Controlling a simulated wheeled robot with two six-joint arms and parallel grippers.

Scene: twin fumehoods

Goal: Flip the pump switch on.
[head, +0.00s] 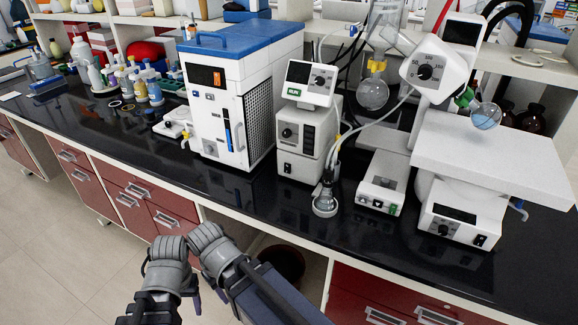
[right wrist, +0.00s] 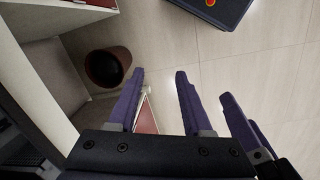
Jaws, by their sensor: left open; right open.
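A white stacked unit with a tilted display head (head: 308,82) stands mid-bench in the head view. I take its lower box (head: 304,140) as the pump. A small black rocker switch (head: 287,168) is low on its front; its position is too small to read. My left gripper (head: 196,297) shows only in part at the bottom of the head view, low in front of the bench and well away from the pump. My right gripper (right wrist: 159,73) is open and empty in the right wrist view, pointing down at the floor. Another purple finger (right wrist: 240,130) shows beside it.
A blue-topped chiller (head: 235,85) stands left of the pump. A small flask (head: 325,200) stands in front. A rotary evaporator (head: 430,70) and white control boxes (head: 384,182) are to the right. The black bench top (head: 235,190) has a clear front strip. A round bin (right wrist: 108,67) stands below.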

